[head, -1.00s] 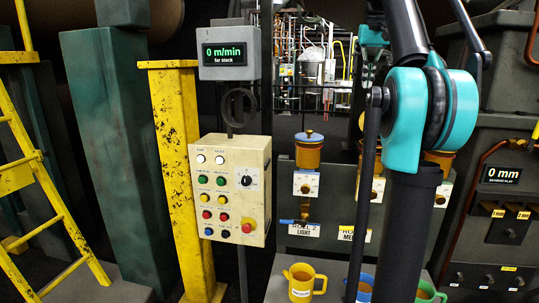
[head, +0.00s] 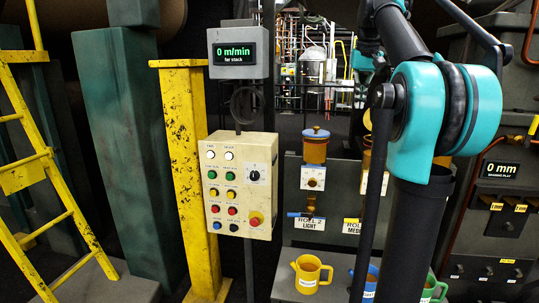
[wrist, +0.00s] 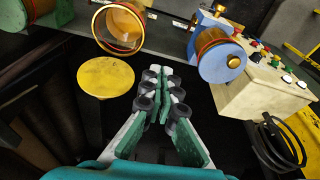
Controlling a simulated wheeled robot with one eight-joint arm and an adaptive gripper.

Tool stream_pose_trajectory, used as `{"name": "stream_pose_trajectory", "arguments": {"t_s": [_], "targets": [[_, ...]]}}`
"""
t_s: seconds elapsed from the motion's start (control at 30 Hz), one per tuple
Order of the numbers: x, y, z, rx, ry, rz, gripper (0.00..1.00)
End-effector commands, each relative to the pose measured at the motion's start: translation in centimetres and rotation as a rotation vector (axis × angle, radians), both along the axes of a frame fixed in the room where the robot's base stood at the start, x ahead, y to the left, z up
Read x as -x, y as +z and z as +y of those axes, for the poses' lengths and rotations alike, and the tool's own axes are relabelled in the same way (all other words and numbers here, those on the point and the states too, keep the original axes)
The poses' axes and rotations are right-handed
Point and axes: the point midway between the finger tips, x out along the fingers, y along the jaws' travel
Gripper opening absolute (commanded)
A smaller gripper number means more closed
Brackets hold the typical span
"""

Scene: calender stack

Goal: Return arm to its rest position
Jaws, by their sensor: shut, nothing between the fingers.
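My gripper (wrist: 163,105) is at the centre of the wrist view, its two fingers close together with nothing between them. It hangs over dark space and touches nothing that I can see. In the head view my arm, with its teal joint, stands large at the right. My gripper itself cannot be made out there.
A cream button box (head: 241,186) and a yellow post (head: 187,170) stand left of my arm. Yellow, blue and green jugs, the yellow one (head: 309,274) nearest the box, sit low by my arm.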

Motion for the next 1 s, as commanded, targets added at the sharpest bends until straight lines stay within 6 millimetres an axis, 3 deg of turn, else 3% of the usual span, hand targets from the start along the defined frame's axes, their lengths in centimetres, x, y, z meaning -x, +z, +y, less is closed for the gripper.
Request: {"name": "stream_pose_trajectory", "arguments": {"t_s": [0.17, 0.33, 0.47, 0.67, 0.8, 1.0], "targets": [[-0.2, -5.2, 1.1, 0.003, 0.015, -0.016, 0.0], [0.9, -13.1, 2.8, 0.007, 0.036, -0.041, 0.0], [3.0, -19.6, 4.3, 0.009, 0.052, -0.059, 0.0], [8.2, -29.9, 6.4, 0.011, 0.075, -0.088, 0.0], [13.3, -36.8, 7.7, 0.012, 0.092, -0.109, 0.0], [21.1, -45.0, 9.1, 0.013, 0.113, -0.135, 0.0]]}}
